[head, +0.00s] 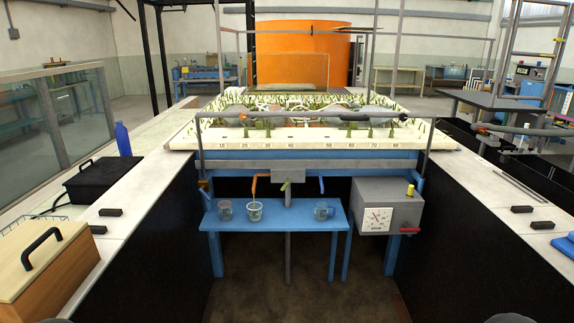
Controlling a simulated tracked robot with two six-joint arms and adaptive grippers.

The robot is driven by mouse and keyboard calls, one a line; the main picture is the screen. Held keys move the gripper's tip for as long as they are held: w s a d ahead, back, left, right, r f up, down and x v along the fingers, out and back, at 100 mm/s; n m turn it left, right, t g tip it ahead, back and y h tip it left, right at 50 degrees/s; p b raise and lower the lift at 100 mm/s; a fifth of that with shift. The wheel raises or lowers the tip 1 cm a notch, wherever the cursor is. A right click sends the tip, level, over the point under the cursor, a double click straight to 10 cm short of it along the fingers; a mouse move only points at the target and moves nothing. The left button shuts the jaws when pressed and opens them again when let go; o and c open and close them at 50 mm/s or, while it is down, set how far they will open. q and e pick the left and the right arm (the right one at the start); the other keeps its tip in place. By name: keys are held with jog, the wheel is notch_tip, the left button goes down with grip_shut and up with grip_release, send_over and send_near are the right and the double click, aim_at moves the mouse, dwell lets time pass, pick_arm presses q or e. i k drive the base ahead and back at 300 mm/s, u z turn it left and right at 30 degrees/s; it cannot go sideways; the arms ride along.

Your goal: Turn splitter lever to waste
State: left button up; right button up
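A small grey splitter box (288,175) is mounted at the middle of the flume's front end. A small yellow-green lever (286,186) is on its front, close to upright; its exact tilt is too small to tell. An orange spout (254,184) comes off the box's left side and a blue spout (321,184) off its right side. No labels can be read on them. Neither of my grippers shows in the head view, and nothing touches the lever.
A blue bench (276,221) below holds clear cups (254,211) and a blue-tinted cup (322,210). A grey gauge box (388,205) with a red handle (409,231) stands right. White counters (130,210) flank the open floor, with a black case (103,180) and wooden box (40,262) left.

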aim_at(288, 181)
jog(key=u, duration=0.2)
jog(key=i, duration=1.95)
jog(key=z, duration=0.75)
